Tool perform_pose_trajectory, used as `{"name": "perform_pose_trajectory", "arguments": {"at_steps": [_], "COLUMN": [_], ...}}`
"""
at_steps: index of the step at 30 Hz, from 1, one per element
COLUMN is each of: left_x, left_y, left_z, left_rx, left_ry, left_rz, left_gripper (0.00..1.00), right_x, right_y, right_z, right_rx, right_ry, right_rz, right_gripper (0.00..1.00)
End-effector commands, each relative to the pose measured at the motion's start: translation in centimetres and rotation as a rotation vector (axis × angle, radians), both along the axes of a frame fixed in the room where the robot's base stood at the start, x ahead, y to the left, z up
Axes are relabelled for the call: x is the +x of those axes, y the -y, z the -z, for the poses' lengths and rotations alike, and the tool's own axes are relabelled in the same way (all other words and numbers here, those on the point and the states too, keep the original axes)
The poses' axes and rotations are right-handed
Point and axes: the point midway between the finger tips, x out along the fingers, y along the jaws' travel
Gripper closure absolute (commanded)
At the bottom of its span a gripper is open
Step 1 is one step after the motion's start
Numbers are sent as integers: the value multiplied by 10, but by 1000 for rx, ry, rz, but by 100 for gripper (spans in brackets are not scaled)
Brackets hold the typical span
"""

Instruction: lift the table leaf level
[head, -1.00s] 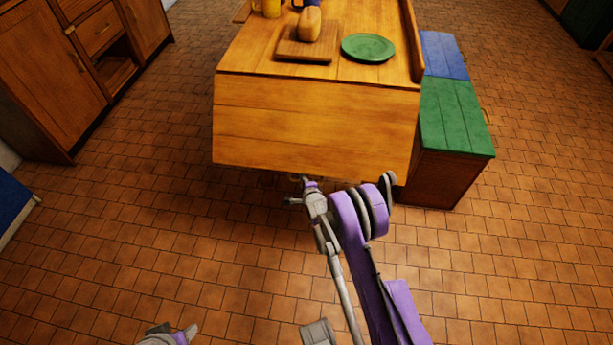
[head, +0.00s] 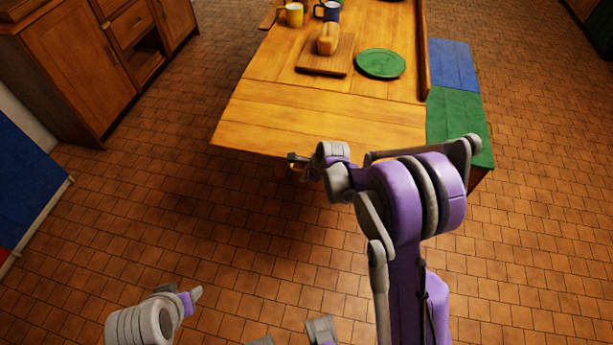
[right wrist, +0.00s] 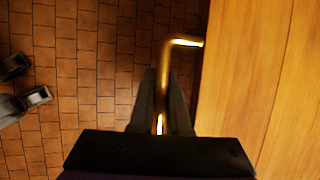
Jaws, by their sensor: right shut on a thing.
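The table leaf (head: 290,120) is the plain wooden front panel of the table. It is raised nearly in line with the tabletop; I cannot tell whether it is exactly level. In the right wrist view its wood (right wrist: 262,80) fills the right side, with a brass handle (right wrist: 187,42) at its edge. My right gripper (right wrist: 162,88) is shut on the handle's bar. In the head view the right gripper (head: 300,165) is at the leaf's front edge, partly hidden by its own wrist. My left gripper (head: 193,298) is low at the left, away from the table, its jaws unclear.
On the tabletop are a bread loaf (head: 328,40) on a cutting board (head: 310,65), a green plate (head: 381,63), a yellow mug (head: 293,14) and a blue mug (head: 328,11). A green-and-blue bench (head: 455,115) stands along the right side. Tiled floor is clear at front left.

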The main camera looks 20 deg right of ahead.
Motion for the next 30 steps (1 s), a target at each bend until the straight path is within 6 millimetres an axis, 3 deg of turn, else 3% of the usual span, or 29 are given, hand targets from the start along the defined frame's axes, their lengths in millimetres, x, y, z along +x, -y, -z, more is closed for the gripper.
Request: {"name": "perform_pose_trajectory", "arguments": {"at_steps": [1, 7, 22, 23, 24, 30], "left_x": [1, 2, 2, 2, 2, 2], "left_y": [0, 0, 0, 0, 0, 0], "left_z": [-6, -14, -15, -15, -15, -15], "left_rx": [0, 0, 0, 0, 0, 0], "left_ry": [2, 4, 5, 5, 5, 5], "left_rz": [0, 0, 0, 0, 0, 0], "left_gripper": [50, 50, 50, 50, 50, 50], "right_x": [2, 0, -1, -1, -1, -2], "right_y": [0, -1, -2, -2, -2, -2], "right_z": [-11, -27, -30, -30, -30, -30], "right_rx": [11, 38, 47, 47, 45, 45], "right_ry": [-10, -55, -69, -69, -69, -72], "right_rz": [3, 2, 1, 1, 1, 0], "right_gripper": [100, 100, 100, 82, 75, 73]}}
